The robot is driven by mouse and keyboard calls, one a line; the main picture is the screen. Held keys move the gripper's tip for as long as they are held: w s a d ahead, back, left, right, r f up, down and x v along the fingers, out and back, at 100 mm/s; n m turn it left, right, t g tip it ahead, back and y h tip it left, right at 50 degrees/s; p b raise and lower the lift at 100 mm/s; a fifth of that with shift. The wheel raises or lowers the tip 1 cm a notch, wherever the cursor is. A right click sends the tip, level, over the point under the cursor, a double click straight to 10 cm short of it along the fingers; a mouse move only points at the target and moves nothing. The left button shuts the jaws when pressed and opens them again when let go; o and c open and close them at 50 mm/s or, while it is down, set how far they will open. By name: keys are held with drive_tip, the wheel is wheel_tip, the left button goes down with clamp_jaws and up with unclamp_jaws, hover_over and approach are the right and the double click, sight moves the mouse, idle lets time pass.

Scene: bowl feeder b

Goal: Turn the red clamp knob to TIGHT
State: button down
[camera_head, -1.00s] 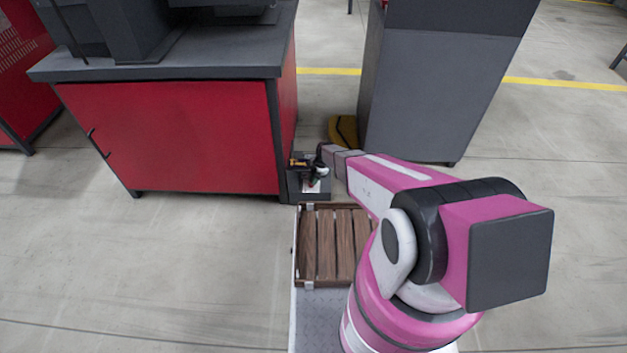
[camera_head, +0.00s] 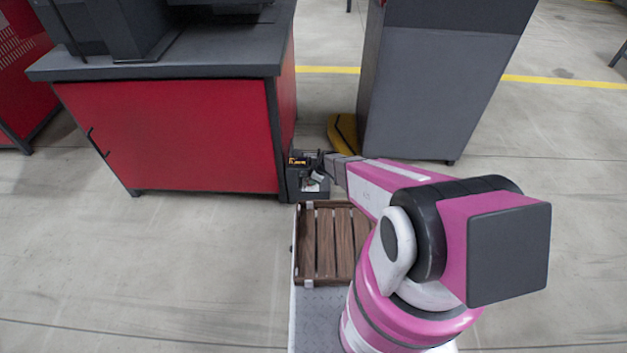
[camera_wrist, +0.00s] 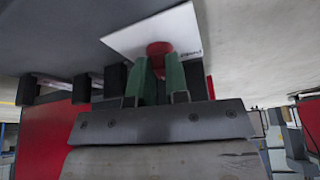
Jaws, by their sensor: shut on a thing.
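The red clamp knob (camera_wrist: 159,48) shows in the wrist view, in front of a white label plate (camera_wrist: 120,40) on a grey surface. Some small dark lettering lies at the plate's right edge, too small to read. My gripper (camera_wrist: 159,68) has its two green fingers on either side of the knob and is shut on it. In the head view my gripper (camera_head: 312,170) is at the small dark box (camera_head: 310,190) beside the red cabinet. The knob is hidden there, and its pointing direction cannot be told.
A red cabinet (camera_head: 175,135) with a dark top stands to the left. A tall grey cabinet (camera_head: 425,100) stands to the right behind my arm. A wooden slatted crate (camera_head: 325,245) lies in front of the dark box. Open floor lies at left.

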drive_tip(key=m, duration=0.2)
drive_tip(key=m+t, duration=0.1)
drive_tip(key=m, duration=0.1)
drive_tip(key=m+t+h, duration=0.1)
drive_tip(key=m, duration=0.1)
drive_tip(key=shift+s+a, duration=0.2)
drive_tip(key=shift+s, duration=0.2)
drive_tip(key=shift+m, duration=0.3)
drive_tip(key=c, duration=1.1)
unclamp_jaws()
drive_tip(key=shift+r, duration=0.15)
